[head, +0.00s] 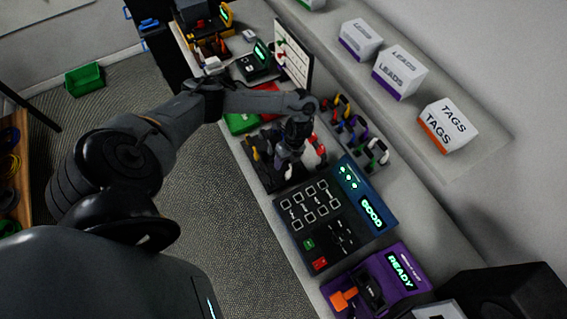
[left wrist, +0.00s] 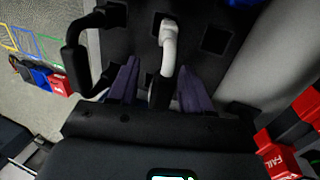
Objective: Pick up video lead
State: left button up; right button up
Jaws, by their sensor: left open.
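My left gripper (head: 286,166) reaches down over a dark tray (head: 268,183) on the bench. In the left wrist view, its two purple-grey fingers (left wrist: 157,88) are apart. A lead with a white upper part (left wrist: 169,40) and a dark lower end stands between them, and I cannot tell whether they touch it. A black looped lead (left wrist: 75,55) is to the left of the fingers. No label shows which lead is the video lead. My arm hides part of the tray in the head view.
A tester panel reading GOOD (head: 371,211) and a purple unit reading READY (head: 402,270) stand nearer. A rack of coloured leads (head: 358,133) is right of the tray. White LEADS (head: 400,72) and TAGS (head: 447,125) boxes sit on the ledge. Red FAIL blocks (left wrist: 277,160) show in the wrist view.

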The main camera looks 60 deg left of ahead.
pick_arm(q)
jog(key=shift+f, duration=0.1)
grip_shut()
dwell(0.4)
jog(key=shift+r+p, duration=0.3)
jog(key=shift+r, duration=0.2)
notch_tip(320, 180, up, 4)
jog(key=shift+f+p, duration=0.2)
jog(key=shift+p, duration=0.65)
jog(key=w+d+r+p, duration=0.2)
jog(key=d+r+p, duration=0.4)
jog(key=d+r, duration=0.3)
jog(key=shift+w+d+r+p, duration=0.25)
jog(key=shift+w+d+p, duration=0.1)
jog(key=shift+d, duration=0.85)
